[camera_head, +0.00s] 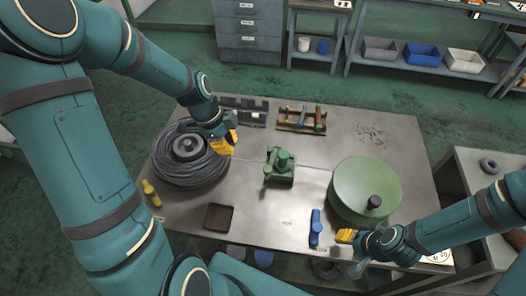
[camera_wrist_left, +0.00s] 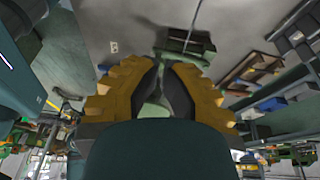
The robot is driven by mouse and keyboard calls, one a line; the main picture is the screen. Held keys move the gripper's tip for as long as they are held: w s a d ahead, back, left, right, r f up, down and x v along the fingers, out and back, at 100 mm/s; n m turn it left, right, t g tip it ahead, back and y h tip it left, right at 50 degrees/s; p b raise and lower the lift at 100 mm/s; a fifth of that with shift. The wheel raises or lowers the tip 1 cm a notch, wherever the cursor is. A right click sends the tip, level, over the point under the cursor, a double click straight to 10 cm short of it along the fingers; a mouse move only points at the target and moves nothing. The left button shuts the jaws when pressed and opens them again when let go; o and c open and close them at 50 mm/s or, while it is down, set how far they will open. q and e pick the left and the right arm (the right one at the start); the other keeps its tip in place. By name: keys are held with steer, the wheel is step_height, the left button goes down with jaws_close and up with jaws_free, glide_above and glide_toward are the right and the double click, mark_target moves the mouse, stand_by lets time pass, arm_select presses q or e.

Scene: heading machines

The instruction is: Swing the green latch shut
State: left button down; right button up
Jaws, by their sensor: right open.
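The green latch (camera_head: 271,160) is part of a small green fixture (camera_head: 279,179) with a rounded green top, standing mid-table. How far the latch is swung is too small to tell. In the left wrist view the green fixture (camera_wrist_left: 185,44) shows beyond my fingertips. My left gripper (camera_head: 231,142) is above the table, left of and behind the fixture, apart from it. Its yellow fingers (camera_wrist_left: 162,66) come close together at the tips; I see nothing held. My right gripper (camera_head: 343,237) is open and empty near the front edge, beside a blue tool (camera_head: 316,227).
A thin wire runs from the cable coil (camera_head: 182,170) past the fixture to a large green drum (camera_head: 365,180). A tool rack (camera_head: 303,128) lies behind. A small dark tray (camera_head: 219,217) and a yellow tool (camera_head: 151,192) lie at front left. Table around the fixture's front is clear.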

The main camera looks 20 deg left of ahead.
steer(key=shift+s+r, duration=0.1)
steer(key=shift+s, duration=0.1)
steer(key=shift+r+p, duration=0.35)
steer(key=shift+r, duration=0.05)
arm_select(q)
steer(key=w+d+f, duration=0.1)
steer(key=d+f, duration=0.5)
steer(key=f, duration=0.3)
steer(key=shift+w+d+f, duration=0.35)
steer(key=shift+f, duration=0.05)
